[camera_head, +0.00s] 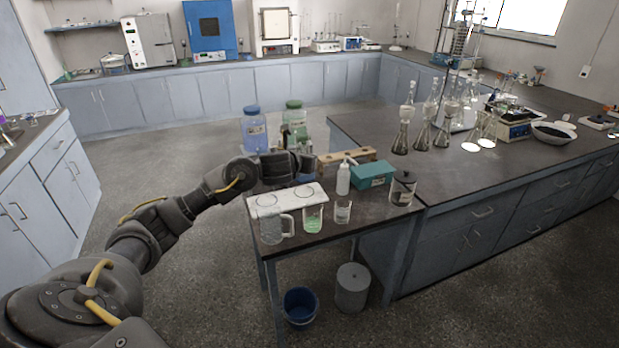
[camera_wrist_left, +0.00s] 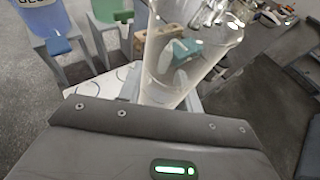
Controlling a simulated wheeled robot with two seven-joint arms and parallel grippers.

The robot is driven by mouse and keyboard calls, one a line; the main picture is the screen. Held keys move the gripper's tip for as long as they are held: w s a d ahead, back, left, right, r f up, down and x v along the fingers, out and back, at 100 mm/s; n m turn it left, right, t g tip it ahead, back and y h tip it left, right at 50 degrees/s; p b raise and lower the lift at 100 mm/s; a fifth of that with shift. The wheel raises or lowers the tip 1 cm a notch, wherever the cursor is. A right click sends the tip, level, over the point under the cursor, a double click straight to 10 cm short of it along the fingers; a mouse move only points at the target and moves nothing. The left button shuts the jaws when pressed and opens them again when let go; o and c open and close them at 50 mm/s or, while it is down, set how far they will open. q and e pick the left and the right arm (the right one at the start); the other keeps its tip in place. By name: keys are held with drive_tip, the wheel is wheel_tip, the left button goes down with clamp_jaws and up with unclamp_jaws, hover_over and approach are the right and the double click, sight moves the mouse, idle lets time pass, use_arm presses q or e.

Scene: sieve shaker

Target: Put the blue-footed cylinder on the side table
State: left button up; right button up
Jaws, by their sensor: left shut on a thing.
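My left gripper (camera_head: 308,165) is shut on the clear glass cylinder (camera_wrist_left: 180,55). In the left wrist view the cylinder rises between the fingers, tilted in the picture. In the head view a bit of blue (camera_head: 305,178) shows just under the gripper and looks like the cylinder's foot; most of the cylinder is hard to make out there. Whether the foot touches the table I cannot tell. My right gripper is not in view.
The table holds a glass mug (camera_head: 272,228), green-liquid beaker (camera_head: 313,219), another beaker (camera_head: 343,212), white bottle (camera_head: 343,180), teal box (camera_head: 372,175), wooden block (camera_head: 350,157) and dark-lidded jar (camera_head: 403,188). Blue-topped (camera_head: 254,130) and green-topped bottles (camera_head: 294,112) stand behind. A bench (camera_head: 480,180) adjoins right.

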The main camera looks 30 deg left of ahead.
use_arm(q)
drive_tip(key=w+a+n+g+y, duration=0.2)
drive_tip(key=w+a+n+y, duration=0.2)
drive_tip(key=w+a, duration=0.4)
drive_tip(key=s+a+f+n+g+y, duration=0.2)
drive_tip(key=s+a+f, duration=0.15)
drive_tip(key=f, duration=0.35)
drive_tip(key=s+d+r+m+t+h+b, duration=0.1)
drive_tip(key=s+d+m+h, duration=0.3)
drive_tip(key=d, duration=0.7)
drive_tip(key=s+d+r+m+t+h+b, duration=0.15)
drive_tip(key=s+d, duration=0.35)
drive_tip(key=d, duration=0.5)
drive_tip(key=s+d+r+m+t+h, duration=0.1)
drive_tip(key=s+d+m+t+h, duration=0.3)
drive_tip(key=d, duration=0.7)
drive_tip(key=s+d+f+g+b, duration=0.2)
drive_tip(key=s+f+b, duration=0.4)
drive_tip(key=f+b, duration=0.4)
drive_tip(key=shift+s+f+n+b, duration=0.2)
drive_tip(key=shift+n+b, duration=0.25)
drive_tip(key=shift+b, duration=0.75)
